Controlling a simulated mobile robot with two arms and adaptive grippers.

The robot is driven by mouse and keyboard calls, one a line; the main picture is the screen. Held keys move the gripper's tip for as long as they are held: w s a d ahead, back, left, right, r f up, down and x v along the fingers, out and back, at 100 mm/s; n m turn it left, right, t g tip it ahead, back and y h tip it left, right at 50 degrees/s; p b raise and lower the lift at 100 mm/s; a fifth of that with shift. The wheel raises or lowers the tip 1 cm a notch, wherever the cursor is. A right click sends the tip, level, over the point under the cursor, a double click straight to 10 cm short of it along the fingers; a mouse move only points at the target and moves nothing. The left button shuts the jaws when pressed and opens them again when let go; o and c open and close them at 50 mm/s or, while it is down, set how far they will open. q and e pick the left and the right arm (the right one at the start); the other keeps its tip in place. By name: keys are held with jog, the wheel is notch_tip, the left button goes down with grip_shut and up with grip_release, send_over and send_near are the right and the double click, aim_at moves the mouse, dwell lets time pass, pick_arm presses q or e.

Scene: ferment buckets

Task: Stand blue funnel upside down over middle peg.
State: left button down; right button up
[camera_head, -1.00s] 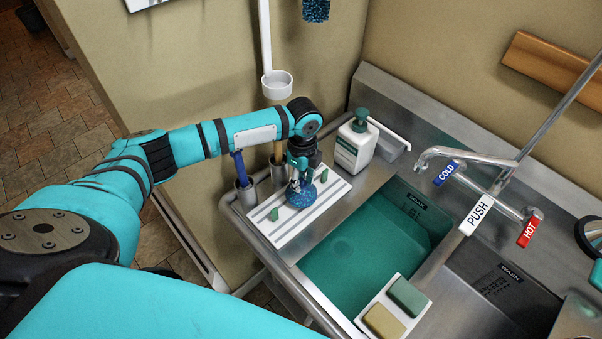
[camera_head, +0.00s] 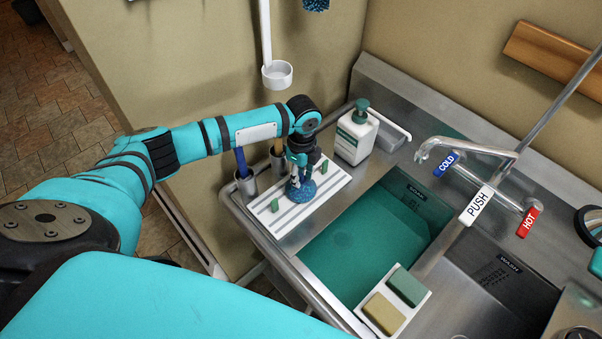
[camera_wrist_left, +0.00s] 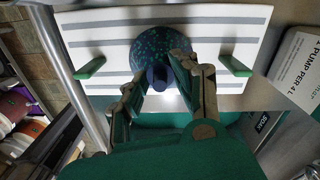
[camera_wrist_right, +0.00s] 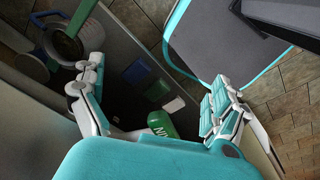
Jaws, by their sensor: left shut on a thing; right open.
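The speckled blue funnel (camera_head: 300,192) is upside down, wide mouth down, on or just above the white striped board (camera_head: 268,222). Its spout (camera_wrist_left: 158,78) points up toward the left wrist camera. My left gripper (camera_head: 299,172) is shut on the funnel near its spout. A green peg (camera_head: 275,205) stands on the near side of the funnel and another green peg (camera_head: 324,167) on the far side. The middle peg is hidden, and the funnel covers the place between the two. My right gripper (camera_wrist_right: 158,92) is open and empty, away from the board.
Behind the board stand a blue-handled tool (camera_head: 241,165) in a metal cup and a white soap bottle (camera_head: 355,138). The green sink basin (camera_head: 360,245) lies beside the board, with a sponge tray (camera_head: 370,309) at its edge. A green bottle (camera_wrist_right: 160,123) shows in the right wrist view.

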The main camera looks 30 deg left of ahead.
pick_arm(q)
jog(key=shift+f, duration=0.1)
jog(key=shift+f, duration=0.4)
dwell(0.3)
grip_release()
dwell(0.5)
jog(key=shift+r, duration=0.15)
dwell(0.6)
jog(key=shift+r, duration=0.9)
jog(key=shift+r, duration=0.1)
jog(key=shift+r, duration=0.85)
